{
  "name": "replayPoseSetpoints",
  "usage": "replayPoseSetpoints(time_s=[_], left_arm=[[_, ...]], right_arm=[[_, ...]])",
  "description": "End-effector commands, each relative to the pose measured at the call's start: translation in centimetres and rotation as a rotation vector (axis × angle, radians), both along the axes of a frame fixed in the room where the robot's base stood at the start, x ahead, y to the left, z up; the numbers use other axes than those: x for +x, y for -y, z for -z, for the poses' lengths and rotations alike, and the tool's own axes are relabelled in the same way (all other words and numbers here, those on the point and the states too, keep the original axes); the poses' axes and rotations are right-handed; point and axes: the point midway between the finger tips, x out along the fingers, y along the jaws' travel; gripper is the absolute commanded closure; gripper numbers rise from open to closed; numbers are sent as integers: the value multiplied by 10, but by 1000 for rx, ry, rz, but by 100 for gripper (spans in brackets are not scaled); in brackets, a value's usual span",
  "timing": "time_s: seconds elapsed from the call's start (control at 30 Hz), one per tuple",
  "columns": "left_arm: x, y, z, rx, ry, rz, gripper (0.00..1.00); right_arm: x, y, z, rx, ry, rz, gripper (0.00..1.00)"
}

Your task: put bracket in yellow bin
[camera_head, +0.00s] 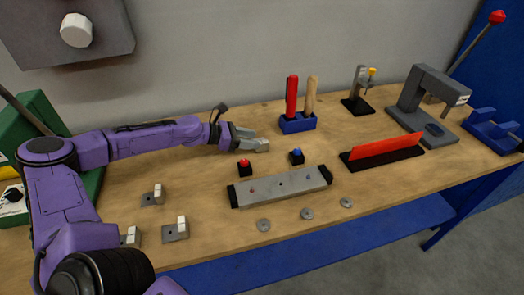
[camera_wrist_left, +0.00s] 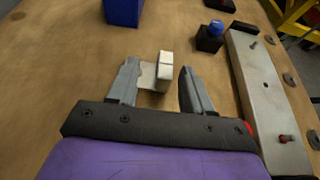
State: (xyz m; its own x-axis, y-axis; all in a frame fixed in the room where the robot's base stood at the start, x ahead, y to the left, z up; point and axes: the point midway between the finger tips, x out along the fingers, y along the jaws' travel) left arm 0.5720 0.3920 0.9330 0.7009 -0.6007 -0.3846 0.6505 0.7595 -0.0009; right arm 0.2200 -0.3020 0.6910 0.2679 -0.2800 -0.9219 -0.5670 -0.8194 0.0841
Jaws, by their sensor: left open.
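My left gripper (camera_head: 248,138) is low over the middle of the wooden table, with its jaws open. In the left wrist view the gripper (camera_wrist_left: 160,68) has a small grey and white bracket (camera_wrist_left: 160,75) between its fingers. The bracket is close to the left finger, with a gap to the right finger; contact with the left finger cannot be told. Other brackets stand on the table at the front left: one (camera_head: 153,196) farther back, one (camera_head: 177,231) nearer, and one (camera_head: 130,238) partly hidden by my arm. I cannot make out a yellow bin in the head view. My right gripper is not in view.
A grey bar fixture (camera_head: 285,187) lies in front of the gripper, near red (camera_head: 244,169) and blue (camera_head: 296,156) button blocks. A blue tool holder (camera_head: 297,123) stands behind it to the right. A yellow frame (camera_wrist_left: 300,20) shows at the wrist view's upper right corner.

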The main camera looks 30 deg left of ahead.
Motion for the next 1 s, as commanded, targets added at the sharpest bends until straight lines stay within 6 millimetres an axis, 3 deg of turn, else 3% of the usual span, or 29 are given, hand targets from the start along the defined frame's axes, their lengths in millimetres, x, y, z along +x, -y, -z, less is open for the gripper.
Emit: replayPoseSetpoints(time_s=[0.17, 0.3, 0.5, 0.53, 0.67, 1.0], left_arm=[[15, 24, 23, 1, -4, 2, 50], [26, 31, 25, 0, -1, -1, 50], [27, 31, 22, 0, 0, -2, 50], [27, 31, 22, 0, 0, -2, 56], [27, 31, 22, 0, 0, -2, 99], [27, 31, 20, -1, 1, -2, 100]], right_arm=[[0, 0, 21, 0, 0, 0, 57], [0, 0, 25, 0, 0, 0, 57], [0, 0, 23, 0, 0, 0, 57], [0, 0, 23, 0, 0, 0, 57], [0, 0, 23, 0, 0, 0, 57], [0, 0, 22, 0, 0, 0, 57]])
